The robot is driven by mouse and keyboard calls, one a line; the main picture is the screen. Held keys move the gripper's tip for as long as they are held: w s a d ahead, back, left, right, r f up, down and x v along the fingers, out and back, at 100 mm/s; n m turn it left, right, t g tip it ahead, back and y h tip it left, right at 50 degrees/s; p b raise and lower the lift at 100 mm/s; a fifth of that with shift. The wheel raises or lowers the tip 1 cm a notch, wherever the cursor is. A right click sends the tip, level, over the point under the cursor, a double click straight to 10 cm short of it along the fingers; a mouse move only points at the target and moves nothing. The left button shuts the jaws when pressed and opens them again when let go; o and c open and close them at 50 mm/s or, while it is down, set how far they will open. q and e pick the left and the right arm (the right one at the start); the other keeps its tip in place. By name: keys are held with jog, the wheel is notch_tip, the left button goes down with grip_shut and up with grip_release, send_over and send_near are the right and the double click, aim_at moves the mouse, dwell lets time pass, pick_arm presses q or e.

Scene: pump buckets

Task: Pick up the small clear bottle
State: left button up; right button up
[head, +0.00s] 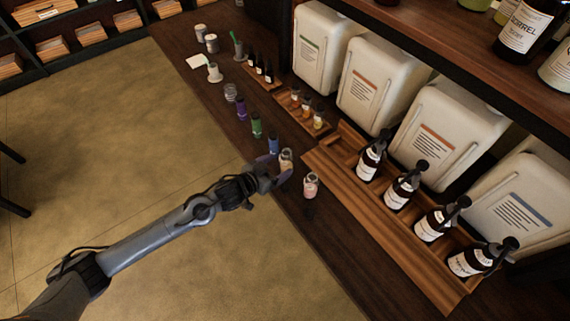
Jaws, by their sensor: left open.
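My left gripper (276,168) reaches in from the left over the front edge of the dark wooden counter. It is open, and its fingers are at a small clear bottle (286,160) with pale beige contents. The bottle stands upright and is partly covered by the fingers; I cannot tell whether they touch it. A second small clear bottle (310,185) with pinkish contents stands upright to the right, apart from the gripper. A small clear glass jar (231,93) stands farther back along the counter. My right gripper is not in view.
A blue bottle (273,145) stands just behind the gripper, with a green one (256,125) and a purple one (240,107) beyond. A wooden tray (372,222) holding several dark pump bottles lies to the right. Large white canisters (365,84) line the back.

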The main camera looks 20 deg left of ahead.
aim_at(290, 159)
pick_arm(q)
jog(key=shift+b+x, duration=0.7)
jog(key=shift+x, duration=3.15)
jog(key=shift+s, duration=0.1)
jog(key=shift+c, duration=0.3)
jog(key=shift+d, duration=0.1)
jog(key=c, duration=0.9)
jog(key=shift+c, duration=0.6)
